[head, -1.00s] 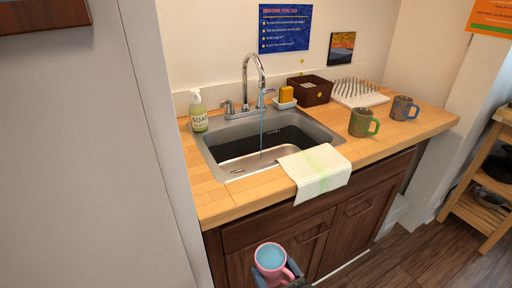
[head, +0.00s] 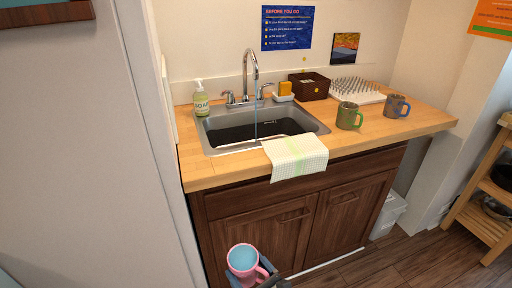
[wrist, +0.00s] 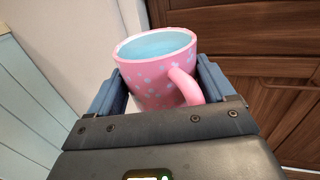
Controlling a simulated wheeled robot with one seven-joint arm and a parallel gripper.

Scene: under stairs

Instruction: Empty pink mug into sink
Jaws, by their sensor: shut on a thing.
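The pink mug (head: 242,262) is at the bottom of the head view, below the counter front, with light blue liquid inside. In the wrist view the mug (wrist: 150,88) shows pale spots, a handle at the right, and liquid near its rim; it is about upright. My gripper (wrist: 155,95) is shut on the mug, one finger on each side; part of it shows in the head view (head: 268,283). The steel sink (head: 215,135) is set in the wooden counter, above and beyond the mug. A thin stream runs from the faucet (head: 251,70) into the dark basin.
A checked towel (head: 296,157) hangs over the counter's front edge. A soap bottle (head: 201,99) stands left of the sink. A green mug (head: 348,116) and a blue-grey mug (head: 396,106) stand right. A wall is close on the left.

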